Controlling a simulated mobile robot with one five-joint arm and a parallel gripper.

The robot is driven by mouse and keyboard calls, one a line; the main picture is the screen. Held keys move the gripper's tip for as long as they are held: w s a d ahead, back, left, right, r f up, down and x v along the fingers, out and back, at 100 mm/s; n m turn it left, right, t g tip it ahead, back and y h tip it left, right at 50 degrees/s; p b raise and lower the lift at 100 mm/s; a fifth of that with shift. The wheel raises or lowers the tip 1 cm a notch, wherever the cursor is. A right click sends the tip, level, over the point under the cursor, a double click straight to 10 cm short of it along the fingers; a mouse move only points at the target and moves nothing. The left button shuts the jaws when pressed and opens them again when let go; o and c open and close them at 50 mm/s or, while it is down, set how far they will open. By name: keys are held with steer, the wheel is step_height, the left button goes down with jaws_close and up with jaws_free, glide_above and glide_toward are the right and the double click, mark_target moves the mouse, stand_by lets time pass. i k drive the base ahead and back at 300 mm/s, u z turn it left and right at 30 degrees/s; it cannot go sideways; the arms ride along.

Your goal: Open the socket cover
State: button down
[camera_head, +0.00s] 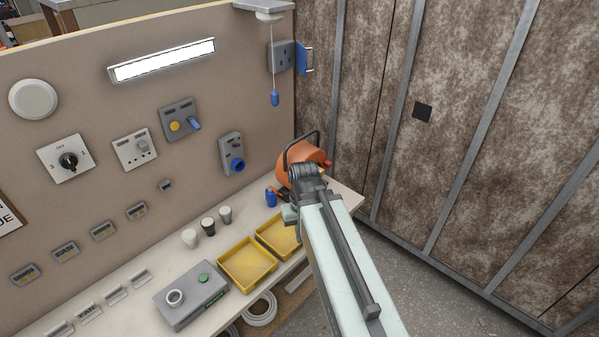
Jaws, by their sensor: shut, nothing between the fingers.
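A grey socket (281,56) is fixed near the right end of the beige panel. Its blue cover (303,59), with a pale handle, stands out from the socket's right side. The cover is swung open and the socket face is exposed. My gripper (301,173) is at the far end of my pale arm, low over the right end of the bench. It is well below the socket and apart from the cover. Its fingertips are small and partly hidden by the wrist.
A blue pull-cord handle (275,98) hangs just below the socket. An orange object (305,158) with a black handle stands behind my gripper. Yellow trays (247,264), cups (208,226) and a grey button box (190,295) are on the bench. A brown wall (455,120) bounds the right.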

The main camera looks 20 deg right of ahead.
mark_target(301, 51)
steer(key=u, duration=3.3)
steer(key=k, duration=1.3)
steer(key=z, duration=0.7)
steer(key=i, duration=1)
steer(key=u, duration=0.1)
